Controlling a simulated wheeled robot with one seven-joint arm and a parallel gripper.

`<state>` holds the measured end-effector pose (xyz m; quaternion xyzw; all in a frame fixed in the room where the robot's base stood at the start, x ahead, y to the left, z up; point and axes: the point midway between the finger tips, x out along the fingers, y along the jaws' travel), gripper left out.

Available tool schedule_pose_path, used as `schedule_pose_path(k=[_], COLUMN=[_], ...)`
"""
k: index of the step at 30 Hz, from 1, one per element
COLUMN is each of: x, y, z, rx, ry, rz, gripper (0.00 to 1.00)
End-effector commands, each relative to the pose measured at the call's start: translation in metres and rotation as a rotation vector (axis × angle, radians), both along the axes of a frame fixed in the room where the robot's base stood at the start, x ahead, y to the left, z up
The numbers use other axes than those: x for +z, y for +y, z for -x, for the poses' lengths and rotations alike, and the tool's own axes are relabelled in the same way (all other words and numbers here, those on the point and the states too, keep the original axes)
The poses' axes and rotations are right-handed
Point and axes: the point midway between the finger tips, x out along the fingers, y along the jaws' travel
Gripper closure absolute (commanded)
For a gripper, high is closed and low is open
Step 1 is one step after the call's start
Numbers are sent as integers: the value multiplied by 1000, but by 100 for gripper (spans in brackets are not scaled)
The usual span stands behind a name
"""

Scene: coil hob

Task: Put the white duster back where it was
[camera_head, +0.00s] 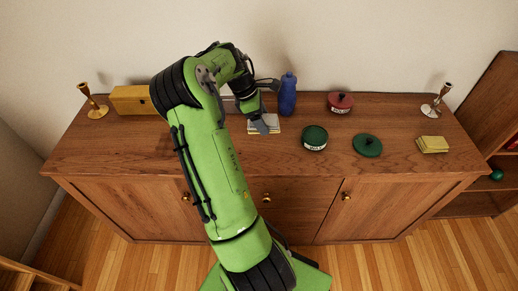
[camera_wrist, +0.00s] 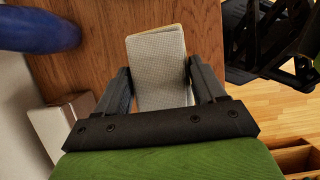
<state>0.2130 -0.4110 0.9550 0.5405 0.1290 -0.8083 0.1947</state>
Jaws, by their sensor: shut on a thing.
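The white duster (camera_head: 268,120), a folded pale cloth, is at the middle of the sideboard top, left of the blue bottle and partly hidden by my gripper (camera_head: 264,127). In the wrist view the duster (camera_wrist: 158,60) lies between the two fingers of my gripper (camera_wrist: 158,72), which is shut on its sides. The duster is on or just above the wood; I cannot tell which.
A blue bottle (camera_head: 288,95) stands close right of my gripper. A green tin (camera_head: 315,138), green lid (camera_head: 367,146), red tin (camera_head: 340,103) and yellow duster (camera_head: 432,145) are farther right. A yellow box (camera_head: 131,100) and brass candlestick (camera_head: 93,103) stand left. A pale box (camera_wrist: 62,124) is near the wall.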

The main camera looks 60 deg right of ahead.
Motion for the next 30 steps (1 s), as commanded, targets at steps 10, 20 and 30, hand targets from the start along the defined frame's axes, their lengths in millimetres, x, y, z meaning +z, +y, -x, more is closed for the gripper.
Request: schedule_pose_path(k=[10,20,30], x=[-63,-99,-101], y=[0,0,0], z=[2,1,1], rx=[0,0,1], ry=[2,0,1], rz=[-2,0,-1], gripper=[55,55,9])
